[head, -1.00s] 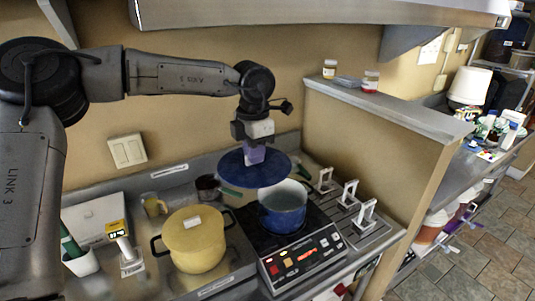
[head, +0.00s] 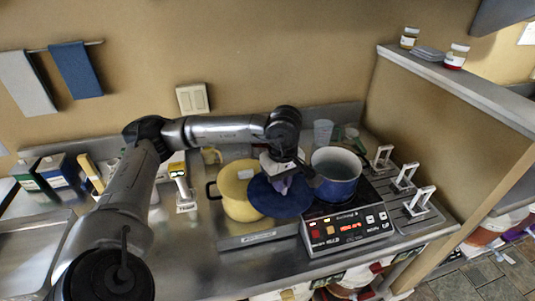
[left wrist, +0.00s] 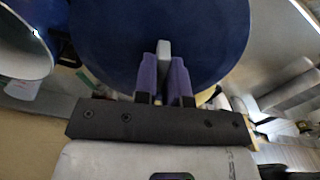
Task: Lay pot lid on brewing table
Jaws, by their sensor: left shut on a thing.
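The pot lid (head: 268,203) is a dark blue disc. My left gripper (head: 284,188) is shut on its knob, and the lid hangs in front of the right part of the yellow pot (head: 240,208). In the left wrist view the purple fingers (left wrist: 165,78) close on the pale knob, with the lid (left wrist: 110,35) filling the upper middle. The blue pot (head: 337,190) stands uncovered on the hot plate to the right. The brewing table (head: 195,240) is the steel counter below. I cannot tell whether the lid touches anything. My right gripper is not in view.
The hot plate (head: 348,230) has a lit display and buttons. White-handled fixtures (head: 418,200) stand on the right. A pale-bodied device (head: 182,187) and cartons (head: 62,175) stand on the left.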

